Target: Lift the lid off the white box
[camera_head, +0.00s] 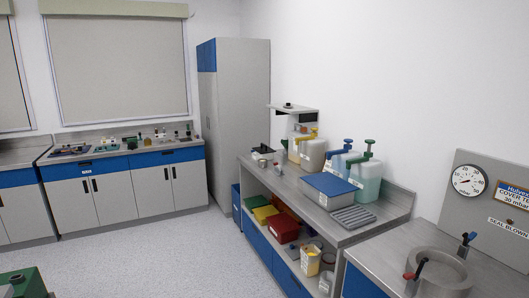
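A white box (321,199) with a blue lid (328,184) stands on the right-hand bench, near the bench's front edge. The lid lies flat on top of the box. The inside of the box is hidden. My gripper is not in view.
Jugs with yellow, blue and green pump tops (365,178) stand close behind the box. A grey ribbed tray (354,217) lies to its right front. Small items (262,155) stand to its left. Coloured containers (284,228) fill the shelf below.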

